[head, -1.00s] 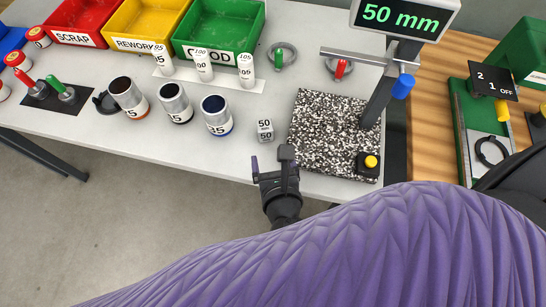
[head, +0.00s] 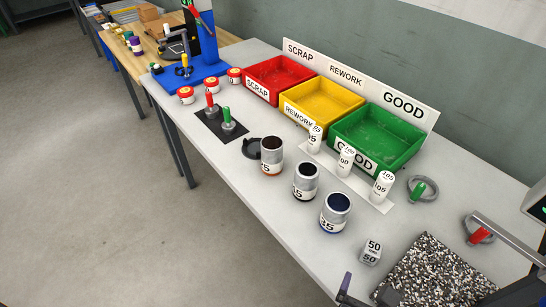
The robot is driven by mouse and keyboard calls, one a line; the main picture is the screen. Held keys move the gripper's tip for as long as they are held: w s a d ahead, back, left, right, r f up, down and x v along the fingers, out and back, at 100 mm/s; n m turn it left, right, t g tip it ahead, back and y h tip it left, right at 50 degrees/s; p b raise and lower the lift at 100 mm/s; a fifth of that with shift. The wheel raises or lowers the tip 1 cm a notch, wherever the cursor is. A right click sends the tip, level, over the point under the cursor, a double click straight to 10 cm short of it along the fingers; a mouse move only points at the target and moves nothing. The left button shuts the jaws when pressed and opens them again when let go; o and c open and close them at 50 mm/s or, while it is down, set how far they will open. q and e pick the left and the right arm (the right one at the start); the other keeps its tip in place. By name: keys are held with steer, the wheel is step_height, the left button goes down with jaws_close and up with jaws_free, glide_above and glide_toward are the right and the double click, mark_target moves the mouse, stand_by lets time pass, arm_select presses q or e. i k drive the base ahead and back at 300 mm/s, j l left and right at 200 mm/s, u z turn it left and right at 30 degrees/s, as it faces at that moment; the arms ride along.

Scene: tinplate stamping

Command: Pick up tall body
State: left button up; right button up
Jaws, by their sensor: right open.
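Three open metal can bodies stand upright in a row on the bench: one with an orange-brown band (head: 272,157), one with a black band (head: 305,184) and one with a blue band (head: 335,215). I cannot tell from their looks which is the tall body. My right gripper (head: 366,290) shows only in part at the bottom edge, open and empty, in front of the speckled plate and apart from the cans. My left gripper is out of view.
Behind the cans stand white numbered cylinders (head: 346,162) on a strip, then red (head: 283,82), yellow (head: 322,104) and green (head: 375,140) bins. A 50 block (head: 371,253) and a speckled plate (head: 435,275) lie near my right gripper. A black lid-like part (head: 252,149) touches or nearly touches the orange-banded can.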

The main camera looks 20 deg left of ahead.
mark_target(271, 146)
steer(key=i+j+z, duration=0.25)
steer(key=j+z, duration=0.15)
steer(key=j, duration=0.5)
steer(key=i+j+z, duration=0.15)
steer(key=j+z, duration=0.25)
steer(key=j, duration=0.55)
steer(key=j+z, duration=0.4)
steer(key=j, duration=0.55)
